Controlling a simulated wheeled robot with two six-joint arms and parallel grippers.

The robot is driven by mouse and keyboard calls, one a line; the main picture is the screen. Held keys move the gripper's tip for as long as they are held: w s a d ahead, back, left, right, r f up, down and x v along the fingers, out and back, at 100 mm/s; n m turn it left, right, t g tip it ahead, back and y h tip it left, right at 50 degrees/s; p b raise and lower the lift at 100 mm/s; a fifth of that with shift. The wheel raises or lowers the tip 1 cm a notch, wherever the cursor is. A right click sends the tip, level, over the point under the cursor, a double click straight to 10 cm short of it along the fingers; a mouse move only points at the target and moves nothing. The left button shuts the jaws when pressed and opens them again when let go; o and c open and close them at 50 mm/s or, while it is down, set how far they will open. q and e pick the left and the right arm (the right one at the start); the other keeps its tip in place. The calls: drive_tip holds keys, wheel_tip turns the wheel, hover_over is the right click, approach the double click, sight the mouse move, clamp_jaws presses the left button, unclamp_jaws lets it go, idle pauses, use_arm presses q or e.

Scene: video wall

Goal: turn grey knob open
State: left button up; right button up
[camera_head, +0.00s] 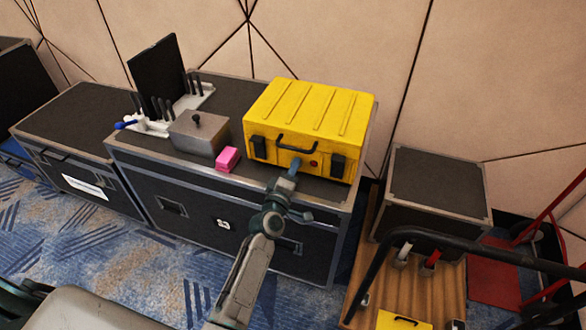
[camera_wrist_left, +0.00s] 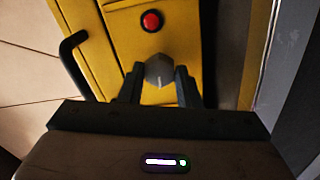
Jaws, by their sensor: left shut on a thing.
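The grey knob (camera_wrist_left: 159,70) sits on the front of a yellow case (camera_head: 306,112), below a red button (camera_wrist_left: 152,21) in the left wrist view. My left gripper (camera_wrist_left: 160,84) has one finger on each side of the knob and is shut on it. In the head view my left gripper (camera_head: 294,168) reaches the case's front and hides the knob. The yellow case (camera_wrist_left: 120,40) fills much of the left wrist view. The right gripper is not seen.
The case stands on a black flight case (camera_head: 240,186) with a metal edge. A pink block (camera_head: 228,158), a grey box with a black-knobbed lever (camera_head: 198,132) and a rack with a dark panel (camera_head: 158,68) stand to its left. A cart (camera_head: 410,280) stands at the right.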

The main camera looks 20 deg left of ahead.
use_arm(q)
drive_tip(key=shift+n, duration=0.7)
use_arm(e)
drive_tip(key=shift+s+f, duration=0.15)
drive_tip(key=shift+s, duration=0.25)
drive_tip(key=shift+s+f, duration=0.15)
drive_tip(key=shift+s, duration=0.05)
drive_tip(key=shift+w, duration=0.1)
use_arm(q)
drive_tip(key=o, duration=1)
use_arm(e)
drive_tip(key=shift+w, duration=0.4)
